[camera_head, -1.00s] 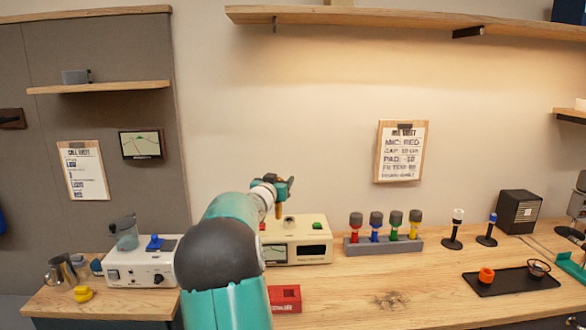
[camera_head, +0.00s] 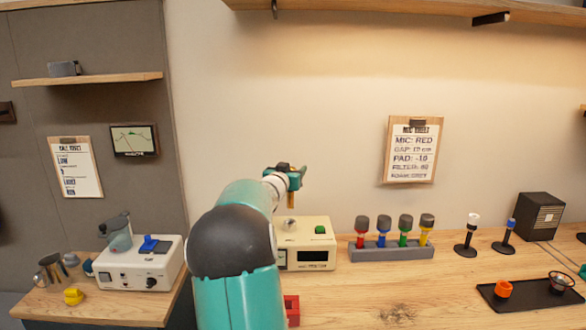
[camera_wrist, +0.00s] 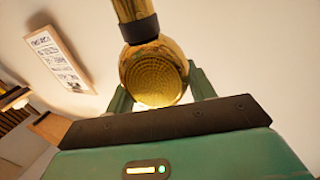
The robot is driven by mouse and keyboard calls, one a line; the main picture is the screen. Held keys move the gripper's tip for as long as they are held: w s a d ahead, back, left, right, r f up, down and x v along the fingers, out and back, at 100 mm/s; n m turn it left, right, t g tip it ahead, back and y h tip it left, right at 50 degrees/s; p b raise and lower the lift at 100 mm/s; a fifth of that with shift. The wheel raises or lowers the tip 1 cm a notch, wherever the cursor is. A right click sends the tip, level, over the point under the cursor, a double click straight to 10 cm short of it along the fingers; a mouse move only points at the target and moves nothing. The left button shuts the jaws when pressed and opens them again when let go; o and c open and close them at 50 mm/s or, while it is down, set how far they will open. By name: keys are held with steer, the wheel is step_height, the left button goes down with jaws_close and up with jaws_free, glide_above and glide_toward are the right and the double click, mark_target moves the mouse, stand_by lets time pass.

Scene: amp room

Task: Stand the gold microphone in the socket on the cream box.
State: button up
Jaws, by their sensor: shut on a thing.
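The gold microphone (camera_wrist: 155,72) is between my gripper's two fingers in the wrist view, its round mesh head toward the camera and a dark band at its neck. In the head view my gripper (camera_head: 289,180) is shut on it. The gold handle (camera_head: 291,199) hangs roughly upright below. The cream box (camera_head: 318,245) stands on the bench, its left part hidden by my arm. A silvery round fitting (camera_head: 290,224), apparently the socket, is on its top. The handle's lower end appears just above this fitting, with a gap between; depth is hard to tell.
A green knob (camera_head: 320,230) is on the box top. A grey rack (camera_head: 390,253) with several coloured microphones stands right of the box. A white machine (camera_head: 140,268) is at left and a red block (camera_head: 292,309) in front. The bench's front middle is clear.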

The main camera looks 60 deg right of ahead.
mark_target(289, 194)
steer(key=shift+a, duration=0.35)
steer(key=shift+d+f, duration=0.2)
steer(key=shift+f, duration=0.55)
steer(key=shift+a+f, duration=0.1)
steer(key=shift+a, duration=0.05)
steer(key=shift+f, duration=2.8)
steer(key=o, duration=1.7)
steer(key=shift+f, duration=0.1)
